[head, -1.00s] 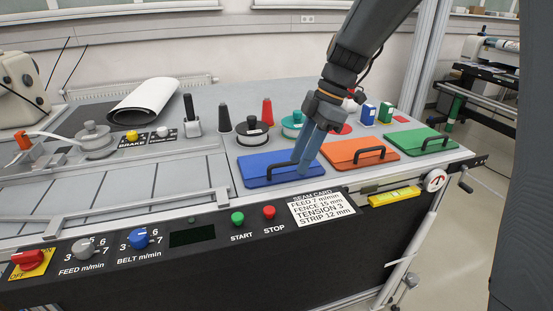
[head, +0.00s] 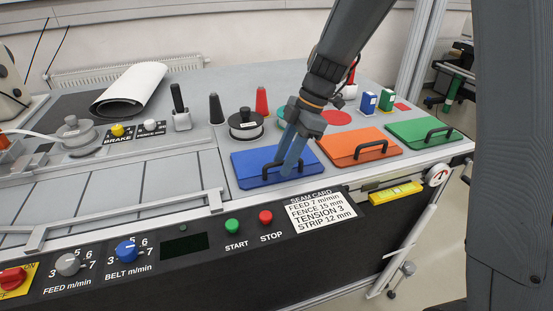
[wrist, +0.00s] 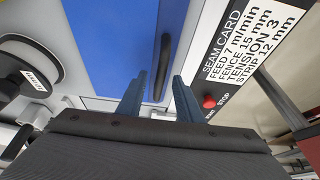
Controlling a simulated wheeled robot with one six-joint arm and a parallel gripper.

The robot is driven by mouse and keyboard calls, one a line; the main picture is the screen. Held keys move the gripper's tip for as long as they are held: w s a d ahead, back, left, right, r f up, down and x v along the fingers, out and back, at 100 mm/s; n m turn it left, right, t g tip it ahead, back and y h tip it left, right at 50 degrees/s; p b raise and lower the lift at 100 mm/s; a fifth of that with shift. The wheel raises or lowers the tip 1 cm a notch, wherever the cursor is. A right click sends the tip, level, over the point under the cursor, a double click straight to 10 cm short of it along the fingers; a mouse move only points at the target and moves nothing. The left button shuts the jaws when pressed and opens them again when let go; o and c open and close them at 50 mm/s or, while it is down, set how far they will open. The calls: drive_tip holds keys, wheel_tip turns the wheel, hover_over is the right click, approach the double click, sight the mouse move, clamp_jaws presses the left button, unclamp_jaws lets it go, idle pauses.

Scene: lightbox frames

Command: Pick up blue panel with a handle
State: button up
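The blue panel (head: 250,161) lies flat on the machine top, left of the orange panel. Its black bar handle (head: 268,172) stands up from it near the front edge. In the wrist view the two fingers (wrist: 159,76) are apart with nothing clamped. The blue panel (wrist: 115,40) fills the upper middle there. I cannot tell whether the fingers touch it.
An orange panel (head: 345,143) and a green panel (head: 415,131), both with handles, lie to the right. A black-knobbed round part (head: 247,128) and several cones stand behind. The seam card (head: 320,210) and start and stop buttons are on the front edge.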

drive_tip(key=shift+x, duration=0.75)
drive_tip(key=shift+w, duration=0.1)
clamp_jaws()
